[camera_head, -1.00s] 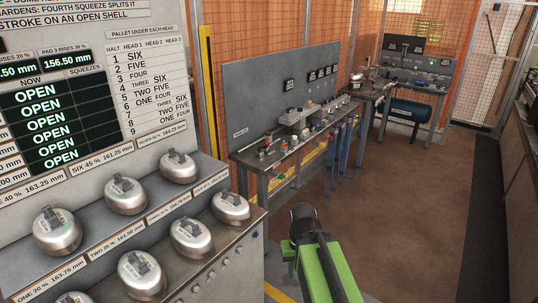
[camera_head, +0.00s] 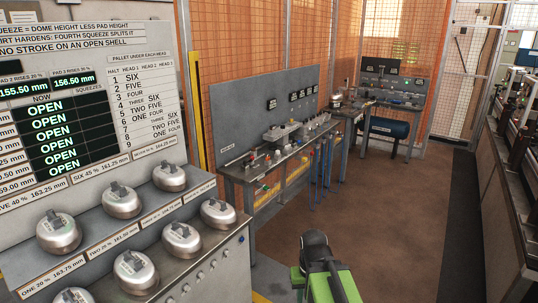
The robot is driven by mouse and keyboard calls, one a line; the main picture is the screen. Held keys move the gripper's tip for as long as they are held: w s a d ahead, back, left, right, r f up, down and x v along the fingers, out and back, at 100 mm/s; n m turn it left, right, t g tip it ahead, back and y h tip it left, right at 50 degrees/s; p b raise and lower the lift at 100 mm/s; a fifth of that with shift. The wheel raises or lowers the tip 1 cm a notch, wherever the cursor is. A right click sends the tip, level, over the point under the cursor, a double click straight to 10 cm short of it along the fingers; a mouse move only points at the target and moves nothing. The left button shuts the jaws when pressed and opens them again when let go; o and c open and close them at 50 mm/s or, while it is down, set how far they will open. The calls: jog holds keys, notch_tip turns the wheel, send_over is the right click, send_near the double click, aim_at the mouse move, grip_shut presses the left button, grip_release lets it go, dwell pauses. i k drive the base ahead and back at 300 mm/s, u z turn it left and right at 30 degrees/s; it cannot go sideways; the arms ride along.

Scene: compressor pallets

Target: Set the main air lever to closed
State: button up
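I cannot pick out the main air lever for certain; the fittings on the benches are too small to read. The middle bench (camera_head: 236,175) has a grey back panel (camera_head: 245,110), small red parts, pale blocks and blue hoses hanging from its front. The far bench (camera_head: 398,102) has a dark panel and a dark blue tank (camera_head: 390,127) beneath it. My green and black arm (camera_head: 318,262) is folded at the bottom centre, well short of both benches. My gripper does not show.
At the left, a stepped stand (camera_head: 205,255) carries several metal domes below a board (camera_head: 90,90) with OPEN readings. Brown floor (camera_head: 385,225) is clear ahead. A long machine bench (camera_head: 500,190) lines the right side. Orange mesh fencing (camera_head: 250,40) stands behind the benches.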

aim_at(251, 157)
jog(key=z, duration=0.6)
jog(key=i, duration=2.95)
jog(key=u, duration=1.15)
jog(key=i, duration=0.65)
jog(key=u, duration=0.5)
